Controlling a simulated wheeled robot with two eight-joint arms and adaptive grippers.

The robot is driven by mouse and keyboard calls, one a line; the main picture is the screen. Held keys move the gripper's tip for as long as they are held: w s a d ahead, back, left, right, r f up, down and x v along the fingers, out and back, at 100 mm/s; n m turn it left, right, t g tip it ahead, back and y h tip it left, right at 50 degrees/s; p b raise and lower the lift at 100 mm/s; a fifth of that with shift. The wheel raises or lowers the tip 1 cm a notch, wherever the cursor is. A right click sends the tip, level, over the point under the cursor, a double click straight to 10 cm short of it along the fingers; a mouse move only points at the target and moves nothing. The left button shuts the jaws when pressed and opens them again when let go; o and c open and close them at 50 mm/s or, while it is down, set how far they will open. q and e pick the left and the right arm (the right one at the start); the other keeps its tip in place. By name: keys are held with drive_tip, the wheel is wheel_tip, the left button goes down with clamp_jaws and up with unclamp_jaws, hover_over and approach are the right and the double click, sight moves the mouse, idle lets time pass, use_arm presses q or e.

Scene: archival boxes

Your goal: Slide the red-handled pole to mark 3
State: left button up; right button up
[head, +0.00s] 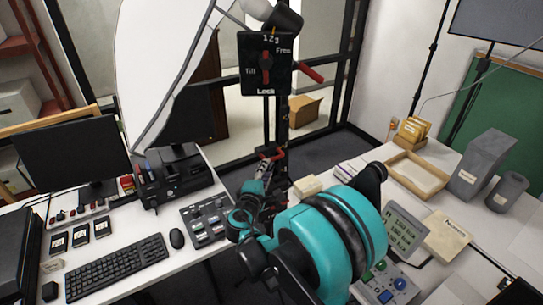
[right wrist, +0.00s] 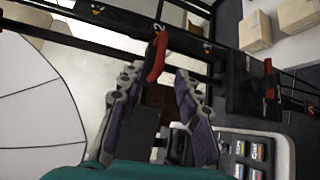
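A red handle (right wrist: 157,57) shows in the right wrist view at a dark rail (right wrist: 225,57) with small marks; one beside the handle looks like a 2. In the head view this red handle (head: 270,154) is low on a dark upright pole (head: 283,125). My right gripper (right wrist: 160,72) is open, its two fingers on either side of the handle's lower end; clear contact does not show. In the head view the right gripper (head: 266,168) is small and partly hidden by my teal arm. My left gripper is not in view.
A black panel (head: 266,65) marked Free, Tilt and Lock has a second red lever (head: 310,72) at its right. A large white reflector (head: 165,65) stands left of the pole. Desks with a keyboard (head: 115,267) and an open wooden tray (head: 418,175) flank my arm.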

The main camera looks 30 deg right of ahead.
sight(272, 160)
drive_tip(key=x, duration=0.7)
drive_tip(key=shift+w+d+f+b, duration=0.1)
drive_tip(key=shift+w+d+b, duration=0.15)
drive_tip(key=shift+b, duration=0.15)
clamp_jaws()
